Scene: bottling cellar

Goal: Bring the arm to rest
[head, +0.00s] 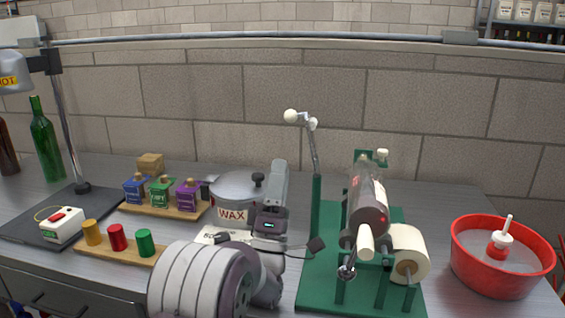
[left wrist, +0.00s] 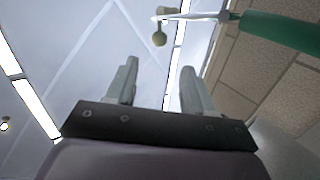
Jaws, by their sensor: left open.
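My left gripper (head: 279,168) stands in the middle of the head view with its fingers pointing up. It is in front of and beside the wax pot (head: 233,192), left of the green bottle stand (head: 317,220). The left wrist view shows the gripper (left wrist: 158,80) with its two fingers apart and nothing between them, facing the ceiling. My left arm comes up from the bottom of the head view. My right gripper is not in view.
A lever with pale knobs (head: 291,116) rises from the green stand, close right of the gripper. The stand holds a dark bottle (head: 368,208) and a paper roll (head: 409,254). A red basin (head: 470,268) is at right.

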